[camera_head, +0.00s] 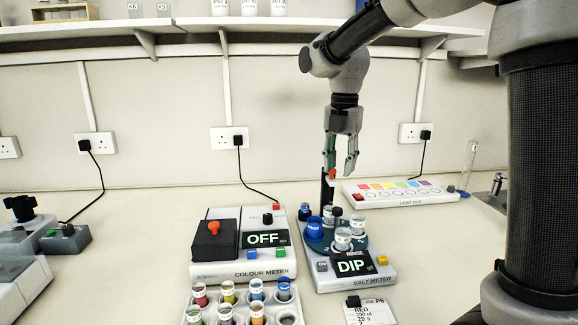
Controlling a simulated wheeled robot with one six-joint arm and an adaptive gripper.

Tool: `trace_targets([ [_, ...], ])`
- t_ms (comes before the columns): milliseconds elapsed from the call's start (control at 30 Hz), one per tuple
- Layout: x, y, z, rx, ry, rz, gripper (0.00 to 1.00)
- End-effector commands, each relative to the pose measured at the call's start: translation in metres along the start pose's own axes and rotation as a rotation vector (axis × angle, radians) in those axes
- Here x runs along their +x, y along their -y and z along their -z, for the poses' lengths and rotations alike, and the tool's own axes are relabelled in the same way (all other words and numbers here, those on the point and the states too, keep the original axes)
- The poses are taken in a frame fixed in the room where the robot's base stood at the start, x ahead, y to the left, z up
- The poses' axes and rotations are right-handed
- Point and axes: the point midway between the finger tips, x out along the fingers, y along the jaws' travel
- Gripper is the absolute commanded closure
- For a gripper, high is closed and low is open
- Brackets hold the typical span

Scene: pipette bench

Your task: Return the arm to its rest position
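My gripper (341,173) hangs pointing down above the back of the salt meter (345,279), its two fingers apart and nothing visible between them. A black upright post (326,192) with a small red part (331,174) near its top stands just below the left fingertip. The red part overlaps that fingertip in the picture, and I cannot tell whether they touch. The arm comes down from the upper right. The salt meter's display reads DIP, and its round turntable carries several small cups, one of them blue (314,229).
The colour meter (243,275) stands to the left, its display reading OFF. A rack (241,318) of several coloured vials is in front. The light box (400,193) lies at the back right, near a glass cylinder (468,165). A shelf (270,24) runs along the wall above.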

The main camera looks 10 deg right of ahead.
Motion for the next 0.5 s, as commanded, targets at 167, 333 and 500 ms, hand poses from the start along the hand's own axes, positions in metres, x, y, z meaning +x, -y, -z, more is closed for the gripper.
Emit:
trace_targets([
  [167, 0.023, 0.014, 0.009, 0.548, -0.006, 0.02, 0.65],
  [333, 0.028, 0.059, 0.025, 1.141, 0.0, -0.001, 0.65],
  [500, 0.024, 0.13, 0.047, 1.775, -0.019, -0.077, 0.65],
])
